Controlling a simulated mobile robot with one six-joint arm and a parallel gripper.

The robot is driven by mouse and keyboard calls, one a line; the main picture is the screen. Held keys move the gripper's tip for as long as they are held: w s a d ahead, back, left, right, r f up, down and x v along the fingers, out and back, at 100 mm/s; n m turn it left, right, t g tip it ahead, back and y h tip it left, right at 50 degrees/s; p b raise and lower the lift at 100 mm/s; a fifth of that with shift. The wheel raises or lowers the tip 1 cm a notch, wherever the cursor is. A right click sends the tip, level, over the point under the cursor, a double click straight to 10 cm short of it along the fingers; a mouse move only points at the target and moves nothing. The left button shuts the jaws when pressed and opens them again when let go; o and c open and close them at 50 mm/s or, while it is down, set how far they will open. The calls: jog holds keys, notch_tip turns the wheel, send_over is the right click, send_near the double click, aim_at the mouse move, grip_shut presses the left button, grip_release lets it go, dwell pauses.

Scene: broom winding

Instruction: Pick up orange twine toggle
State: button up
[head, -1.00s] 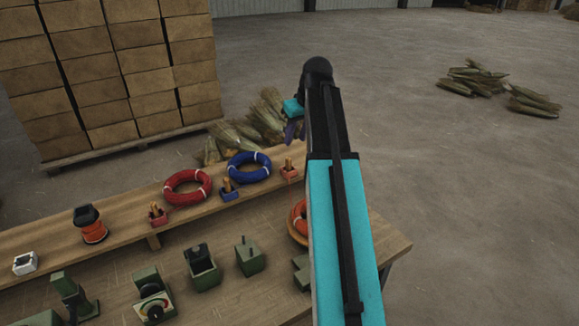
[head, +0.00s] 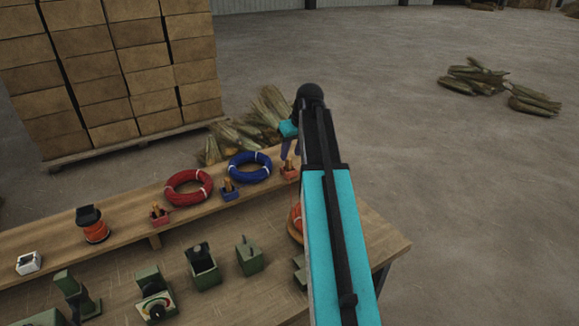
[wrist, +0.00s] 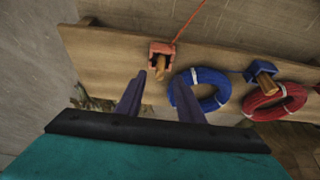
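The orange twine toggle (wrist: 160,70) is a small wooden peg standing in an orange-red holder (wrist: 162,49) on the raised shelf. An orange cord (wrist: 188,22) runs away from the holder in the wrist view. In the head view the holder (head: 290,174) is at the shelf's right end, just below the gripper. My gripper (wrist: 160,82) is open, its two purple fingers pointing toward the holder with the peg between their tips in the picture. I cannot tell whether they touch it. The gripper also shows in the head view (head: 291,147), partly hidden by my arm.
A blue coil (head: 249,167) and a red coil (head: 188,188) lie on the shelf (head: 120,228). A blue holder (head: 229,193) and a red holder (head: 159,217) carry similar pegs. Green devices (head: 203,268) stand on the bench. An orange coil (head: 296,218) is partly behind my arm.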

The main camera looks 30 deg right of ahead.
aim_at(289, 158)
jog(key=shift+p+x, duration=0.8)
jog(key=shift+x, duration=1.75)
grip_shut()
